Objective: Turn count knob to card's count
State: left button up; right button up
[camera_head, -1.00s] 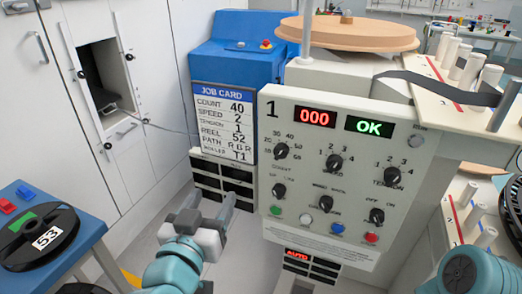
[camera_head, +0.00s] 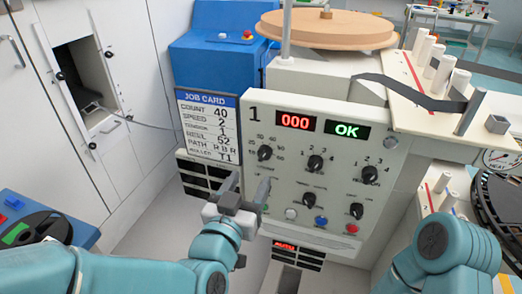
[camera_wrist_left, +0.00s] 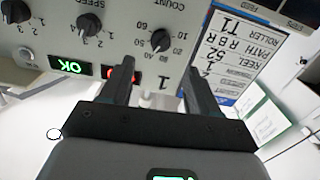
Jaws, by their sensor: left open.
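The count knob (camera_head: 264,153) is a black dial with printed numbers at the upper left of the white control panel (camera_head: 345,106). It also shows upside down in the left wrist view (camera_wrist_left: 160,40), just beyond the fingertips; I cannot tell its exact setting. The job card (camera_head: 225,150) reads COUNT 40. My left gripper (camera_head: 246,184) is open and empty, in front of the panel's left edge and below the count knob; its two fingers show apart in the left wrist view (camera_wrist_left: 160,70). My right arm shows at lower right, but its gripper is out of view.
The red display (camera_head: 295,121) reads 000 and the green one (camera_head: 347,131) reads OK. The speed knob (camera_head: 315,162) and tension knob (camera_head: 370,174) sit to the right. A wooden disc (camera_head: 325,35) stands above the panel.

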aim_at(262, 157)
pick_arm(q)
jog(key=x, duration=0.8)
jog(key=shift+w+d+p, duration=0.1)
jog(key=shift+w+p, duration=0.25)
jog(key=shift+w, duration=0.05)
jog(key=c, duration=1)
jog(key=shift+f+b, duration=0.3)
jog(key=shift+b, duration=0.5)
jog(key=shift+c, duration=0.2)
jog(key=shift+r+n, duration=0.1)
jog(key=shift+n, duration=0.2)
jog(key=shift+r, duration=0.15)
